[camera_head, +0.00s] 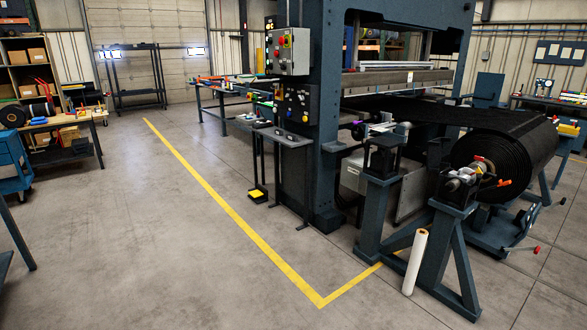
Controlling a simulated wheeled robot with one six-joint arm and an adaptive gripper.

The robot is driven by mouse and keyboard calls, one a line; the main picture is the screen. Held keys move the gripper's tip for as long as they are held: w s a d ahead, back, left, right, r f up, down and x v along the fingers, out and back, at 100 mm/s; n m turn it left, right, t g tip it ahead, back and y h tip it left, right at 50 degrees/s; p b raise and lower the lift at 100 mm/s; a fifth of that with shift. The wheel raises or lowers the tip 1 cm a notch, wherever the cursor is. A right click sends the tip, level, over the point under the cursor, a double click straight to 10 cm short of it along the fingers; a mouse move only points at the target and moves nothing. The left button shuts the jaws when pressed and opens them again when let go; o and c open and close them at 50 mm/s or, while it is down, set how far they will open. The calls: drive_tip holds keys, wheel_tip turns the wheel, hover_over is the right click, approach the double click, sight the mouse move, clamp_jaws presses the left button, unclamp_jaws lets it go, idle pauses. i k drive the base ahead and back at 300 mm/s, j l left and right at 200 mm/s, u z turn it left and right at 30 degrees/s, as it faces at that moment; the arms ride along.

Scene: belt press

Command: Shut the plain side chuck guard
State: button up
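A large black belt roll (514,146) sits at the right on a dark blue stand (449,232). A metal chuck (458,181) shows at the near end of the roll, on top of the stand, with small red-orange parts beside it. An orange-tipped handle (503,183) sticks out to the right of this chuck. I cannot tell which small part here is the plain side chuck guard, nor whether a guard is open or shut. My gripper is not in view.
A tall blue press (330,120) with a control box (287,52) stands behind the roll. A white roll (415,262) leans against the stand's front. A yellow line (222,203) marks the floor. Open floor lies left of it. A workbench (68,128) and blue cart (12,165) stand far left.

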sight(434, 153)
drive_tip(key=i+j+u, duration=0.2)
drive_tip(key=i+u, duration=0.7)
drive_tip(key=i, duration=0.15)
drive_tip(key=i+z, duration=0.15)
drive_tip(key=i, duration=0.45)
drive_tip(key=i+j+z, duration=0.2)
drive_tip(key=i, duration=0.35)
drive_tip(key=i+z, duration=0.15)
drive_tip(key=i, duration=0.45)
drive_tip(key=i+j+z, duration=0.1)
drive_tip(key=i+z, duration=0.25)
drive_tip(key=z, duration=0.15)
drive_tip(key=i+j+z, duration=0.25)
drive_tip(key=z, duration=0.2)
drive_tip(key=i+j+z, duration=0.65)
drive_tip(key=j+z, duration=0.15)
drive_tip(key=z, duration=0.15)
drive_tip(key=i+j+z, duration=0.15)
drive_tip(key=j+z, duration=0.15)
drive_tip(key=j, duration=0.15)
drive_tip(key=i+j+z, duration=0.15)
drive_tip(key=j+z, duration=0.15)
drive_tip(key=j, duration=0.15)
drive_tip(key=j+z, duration=0.3)
drive_tip(key=j, duration=0.15)
drive_tip(key=i, duration=0.05)
